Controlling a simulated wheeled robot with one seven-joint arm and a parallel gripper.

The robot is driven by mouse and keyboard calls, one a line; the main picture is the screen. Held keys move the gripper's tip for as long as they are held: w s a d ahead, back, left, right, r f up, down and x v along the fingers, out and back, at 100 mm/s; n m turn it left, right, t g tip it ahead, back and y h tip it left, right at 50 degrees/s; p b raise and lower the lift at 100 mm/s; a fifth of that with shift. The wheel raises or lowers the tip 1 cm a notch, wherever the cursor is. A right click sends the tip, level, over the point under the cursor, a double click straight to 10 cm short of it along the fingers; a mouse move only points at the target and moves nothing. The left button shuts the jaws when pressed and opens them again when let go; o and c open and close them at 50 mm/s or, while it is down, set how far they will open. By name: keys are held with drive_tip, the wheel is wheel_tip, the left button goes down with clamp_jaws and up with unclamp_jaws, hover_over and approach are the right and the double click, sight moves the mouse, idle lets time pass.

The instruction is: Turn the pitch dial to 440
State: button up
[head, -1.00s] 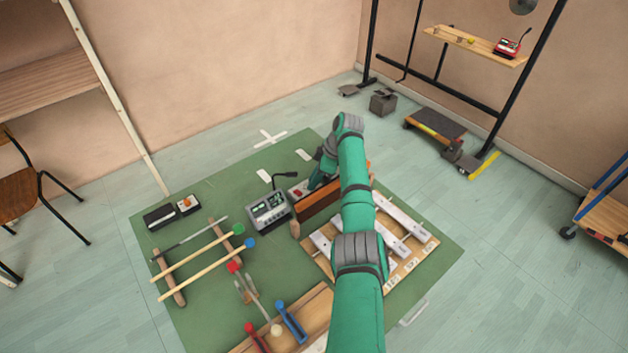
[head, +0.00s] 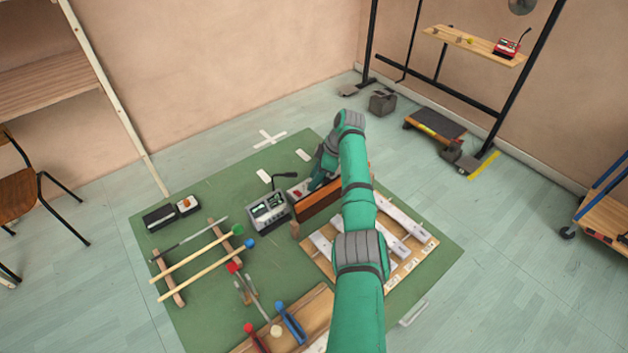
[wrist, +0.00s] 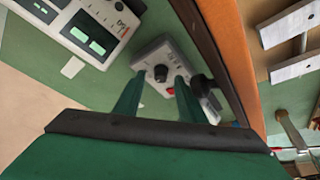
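A small grey control box (wrist: 150,55) lies below my gripper in the wrist view. It carries a small black knob (wrist: 160,73), a larger dark knob (wrist: 200,84) and a red button (wrist: 170,91). I cannot read any numbers or tell which knob is the pitch dial. My gripper (wrist: 159,76) is open, its two green fingers apart on either side of the small black knob in the picture. There is visible space between the fingers and the knob. In the head view the box (head: 297,191) is partly hidden by my arm.
A grey device with lit green screens (head: 268,210) stands left of the box. A long orange-brown wooden piece (wrist: 222,40) rises close to the right of my gripper. Metal bars (head: 402,216) on a wooden frame lie further right. Mallets (head: 205,257) rest at left on the green mat (head: 215,310).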

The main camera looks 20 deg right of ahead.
drive_tip(key=v, duration=0.9)
drive_tip(key=shift+r, duration=0.3)
drive_tip(key=shift+d, duration=0.15)
